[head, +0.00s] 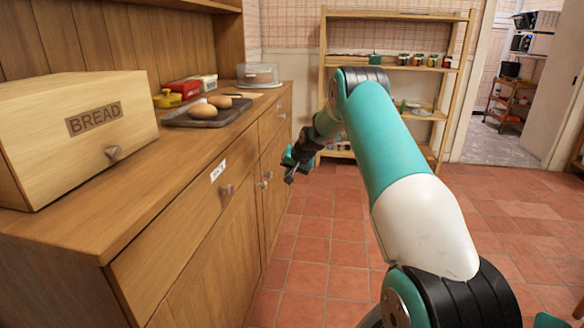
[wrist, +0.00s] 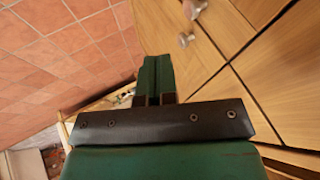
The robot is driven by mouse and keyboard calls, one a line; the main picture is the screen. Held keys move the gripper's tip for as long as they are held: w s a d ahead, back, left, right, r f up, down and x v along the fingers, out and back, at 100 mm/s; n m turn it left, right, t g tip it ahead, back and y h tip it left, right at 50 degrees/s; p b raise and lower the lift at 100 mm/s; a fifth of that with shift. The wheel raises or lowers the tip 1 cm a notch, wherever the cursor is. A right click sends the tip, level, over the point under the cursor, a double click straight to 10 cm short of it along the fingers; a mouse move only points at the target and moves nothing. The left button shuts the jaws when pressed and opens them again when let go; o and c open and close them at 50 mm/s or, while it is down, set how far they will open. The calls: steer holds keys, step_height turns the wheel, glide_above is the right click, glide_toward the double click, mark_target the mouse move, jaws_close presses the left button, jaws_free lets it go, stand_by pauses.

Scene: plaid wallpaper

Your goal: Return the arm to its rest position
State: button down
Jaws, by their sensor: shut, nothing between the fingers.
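My gripper (head: 290,163) is at the end of my raised teal and white arm, in front of the wooden cabinet's drawers in the head view. It holds nothing and is apart from the cabinet. In the wrist view the two green fingers of my gripper (wrist: 158,80) are together, with only a thin line between them. Cabinet doors and knobs (wrist: 187,39) show beyond the fingers at the upper right of that view.
A cabinet (head: 150,205) on the left bears a bread box (head: 75,140), a dark tray (head: 207,117) with buns and a covered dish (head: 258,75). A shelf rack (head: 395,15) with jars stands at the back. Red tile floor (head: 310,250) is clear; a doorway (head: 495,140) opens at right.

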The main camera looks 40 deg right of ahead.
steer(key=s+a+r+n+g, duration=0.1)
steer(key=s+a+r+n, duration=0.3)
steer(key=a, duration=0.7)
steer(key=s+a+r+n+g, duration=0.1)
steer(key=s+a+r, duration=0.45)
steer(key=a, duration=0.55)
steer(key=s+a+n+g, duration=0.15)
steer(key=s+a, duration=0.35)
steer(key=s, duration=0.5)
steer(key=s+a+n+g, duration=0.1)
steer(key=s+a+n, duration=0.3)
steer(key=s, duration=0.6)
steer(key=s+a+r+n+g+y+p, duration=0.1)
steer(key=s+a+r+n+y, duration=0.15)
steer(key=s+a+r, duration=0.45)
steer(key=s+a+r+n+g+y, duration=0.2)
steer(key=s+a+r+n, duration=0.15)
steer(key=a, duration=0.55)
step_height(320, 180, up, 22)
steer(key=p, duration=2.3)
steer(key=shift+s+d+r, duration=0.15)
steer(key=shift+s+d, duration=0.05)
steer(key=shift+d, duration=0.05)
steer(key=shift+t, duration=0.25)
